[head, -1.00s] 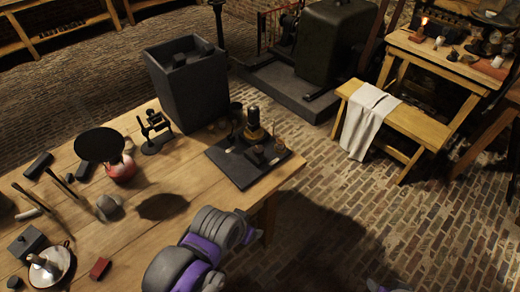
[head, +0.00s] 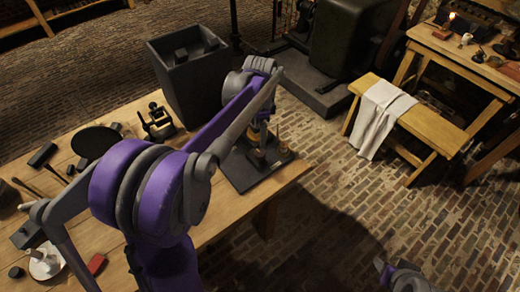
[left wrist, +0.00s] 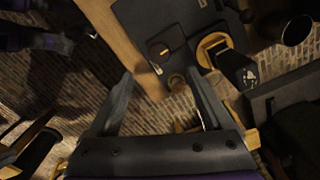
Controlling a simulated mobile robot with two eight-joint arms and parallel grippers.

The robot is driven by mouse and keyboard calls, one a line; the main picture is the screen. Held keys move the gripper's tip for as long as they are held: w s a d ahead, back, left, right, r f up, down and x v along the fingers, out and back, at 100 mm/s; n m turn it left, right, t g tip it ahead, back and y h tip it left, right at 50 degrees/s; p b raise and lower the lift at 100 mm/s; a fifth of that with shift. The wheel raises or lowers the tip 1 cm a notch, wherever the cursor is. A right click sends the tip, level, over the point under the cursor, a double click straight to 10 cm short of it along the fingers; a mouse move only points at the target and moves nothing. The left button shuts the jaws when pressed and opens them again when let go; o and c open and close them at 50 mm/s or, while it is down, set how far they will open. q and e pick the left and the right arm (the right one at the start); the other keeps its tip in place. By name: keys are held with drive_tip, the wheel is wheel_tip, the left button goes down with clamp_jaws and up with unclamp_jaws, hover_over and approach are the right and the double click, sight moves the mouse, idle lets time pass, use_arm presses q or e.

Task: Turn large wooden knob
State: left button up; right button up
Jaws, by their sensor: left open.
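My left gripper (left wrist: 161,78) is open and empty in the left wrist view, its two fingers spread wide. In the head view its arm reaches over the table to the dark board (head: 240,176), and the arm hides much of what stands there. The wrist view shows the board (left wrist: 188,17) with a dark block (left wrist: 160,50) and a dark cylinder (left wrist: 238,68) with a tan wooden-looking ring (left wrist: 211,46) at its base. They lie beyond the fingertips, apart from them. I cannot tell which part is the large wooden knob. My right gripper (head: 392,272) is at the bottom edge, its jaws unclear.
A tall grey bin (head: 188,90) stands behind the board. A small black stand (head: 158,122) and a dark disc (head: 97,142) are on the wooden table (head: 225,240). A bench with a white cloth (head: 383,118) stands right. The brick floor between is clear.

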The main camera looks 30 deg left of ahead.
sight(260, 152)
use_arm(q)
wheel_tip(260, 152, down, 10)
drive_tip(key=shift+r, duration=0.1)
idle(0.4)
clamp_jaws()
